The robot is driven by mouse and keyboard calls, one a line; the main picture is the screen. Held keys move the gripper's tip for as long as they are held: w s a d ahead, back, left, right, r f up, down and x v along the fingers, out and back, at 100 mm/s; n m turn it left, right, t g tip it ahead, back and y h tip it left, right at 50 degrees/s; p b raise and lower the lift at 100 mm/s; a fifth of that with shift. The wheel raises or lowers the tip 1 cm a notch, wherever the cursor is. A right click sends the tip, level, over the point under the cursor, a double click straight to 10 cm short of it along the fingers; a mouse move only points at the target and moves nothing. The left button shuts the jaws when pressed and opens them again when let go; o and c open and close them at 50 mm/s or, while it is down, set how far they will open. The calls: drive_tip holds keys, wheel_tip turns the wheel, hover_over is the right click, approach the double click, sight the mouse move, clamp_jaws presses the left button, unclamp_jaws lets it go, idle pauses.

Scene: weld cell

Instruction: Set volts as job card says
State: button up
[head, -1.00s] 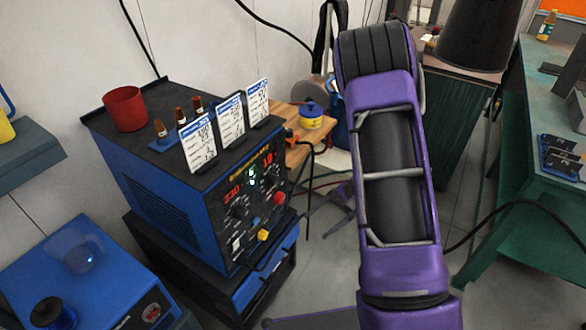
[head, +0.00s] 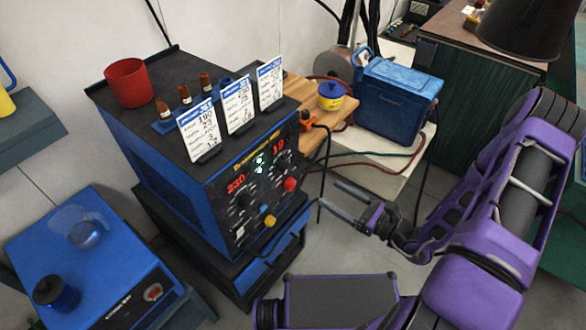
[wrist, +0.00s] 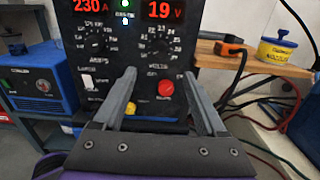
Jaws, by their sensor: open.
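The blue and black welder (head: 160,135) shows red readouts of 230 A and 19 V in the wrist view. Its volts knob (wrist: 160,46) is black, right of the amps knob (wrist: 92,42). Three white job cards stand on top: front (head: 198,130), middle (head: 237,103) and back (head: 271,85). The front card seems to read 190 and a smaller number; the other figures are too small to read surely. My gripper (head: 330,194) is open and empty, in front of the panel and apart from it. In the wrist view its fingertips (wrist: 159,75) point at the panel below the volts knob.
A red knob (wrist: 165,88) and a yellow knob (head: 269,221) sit low on the panel. A red cup (head: 128,83) stands on top. A wooden shelf (head: 300,92) with a yellow and blue tin (head: 331,96) and a blue cooler (head: 398,98) are to the right. Cables hang nearby.

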sight(287, 168)
drive_tip(key=x, duration=1.4)
drive_tip(key=shift+w, duration=0.15)
clamp_jaws()
